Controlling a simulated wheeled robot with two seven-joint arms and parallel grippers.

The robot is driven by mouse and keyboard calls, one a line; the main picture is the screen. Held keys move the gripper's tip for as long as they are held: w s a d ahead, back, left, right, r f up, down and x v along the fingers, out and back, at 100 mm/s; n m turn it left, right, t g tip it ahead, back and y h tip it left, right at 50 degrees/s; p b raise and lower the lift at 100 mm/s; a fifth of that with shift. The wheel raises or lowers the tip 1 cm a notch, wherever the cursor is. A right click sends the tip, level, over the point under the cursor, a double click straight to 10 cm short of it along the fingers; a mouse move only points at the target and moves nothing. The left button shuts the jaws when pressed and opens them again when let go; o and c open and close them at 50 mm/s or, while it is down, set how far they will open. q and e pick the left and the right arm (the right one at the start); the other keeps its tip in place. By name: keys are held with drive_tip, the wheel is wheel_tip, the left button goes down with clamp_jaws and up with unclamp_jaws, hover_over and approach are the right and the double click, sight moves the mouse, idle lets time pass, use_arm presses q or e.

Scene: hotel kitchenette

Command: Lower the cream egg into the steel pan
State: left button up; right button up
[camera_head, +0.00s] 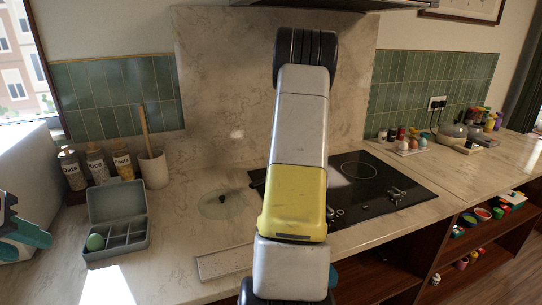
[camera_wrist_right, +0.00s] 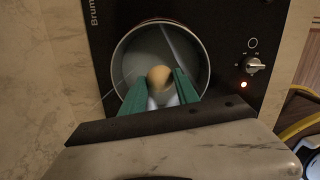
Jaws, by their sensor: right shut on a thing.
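The cream egg (camera_wrist_right: 159,75) is between the green fingers of my right gripper (camera_wrist_right: 156,84), which is shut on it. In the right wrist view the steel pan (camera_wrist_right: 206,55) is a round pot seen from above, and the egg shows inside the outline of its rim. I cannot tell how far the egg is above the pan's bottom. In the head view my arm hides the pan, the egg and the right gripper. My left gripper (camera_head: 22,236) is at the left edge, partly cut off, with its teal fingers apart and nothing visible between them.
The pan is on the black hob (camera_head: 375,185), beside a knob (camera_wrist_right: 253,65) and lit orange light. A glass lid (camera_head: 228,204) lies on the counter. A grey divided box (camera_head: 118,205) holds a green egg (camera_head: 95,242). Jars and a utensil pot (camera_head: 153,170) stand behind.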

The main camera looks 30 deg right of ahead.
drive_tip(key=shift+f, duration=2.75)
idle(1.0)
drive_tip(key=o, duration=0.9)
drive_tip(key=shift+c, duration=0.2)
drive_tip(key=shift+r, duration=0.1)
